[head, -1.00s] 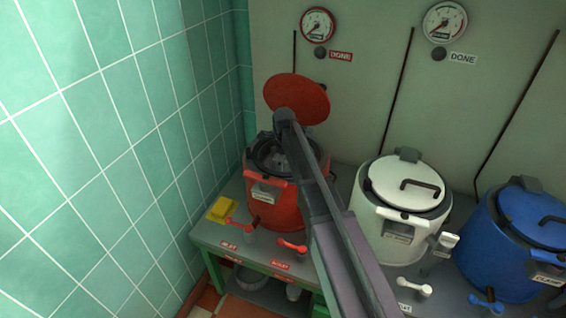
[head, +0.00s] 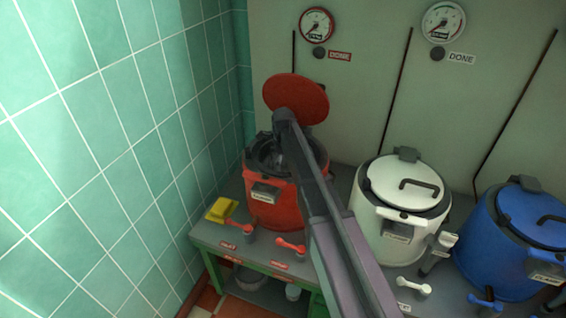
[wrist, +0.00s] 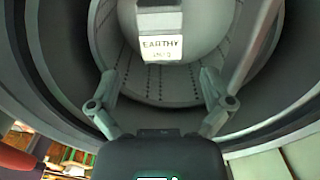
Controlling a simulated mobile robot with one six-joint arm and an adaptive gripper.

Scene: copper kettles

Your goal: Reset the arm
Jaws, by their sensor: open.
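My arm reaches over the red kettle (head: 275,205), whose red lid (head: 297,98) stands open behind it. My gripper (head: 276,160) is down inside the kettle's mouth, partly hidden by my arm in the head view. In the wrist view my gripper (wrist: 160,88) is open, its two fingers spread apart. A pale rounded object (wrist: 175,25) with a white label reading "EARTHY" lies ahead of the fingers, inside a grey perforated basket or liner (wrist: 155,85). The lower label line is too small to read. I cannot tell whether the fingers touch it.
A white kettle (head: 390,225) and a blue kettle (head: 505,250), both lidded, stand to the right on the bench. A yellow block (head: 221,209) lies left of the red kettle. Red tap levers (head: 291,245) stick out in front. The tiled wall (head: 110,150) is close on the left.

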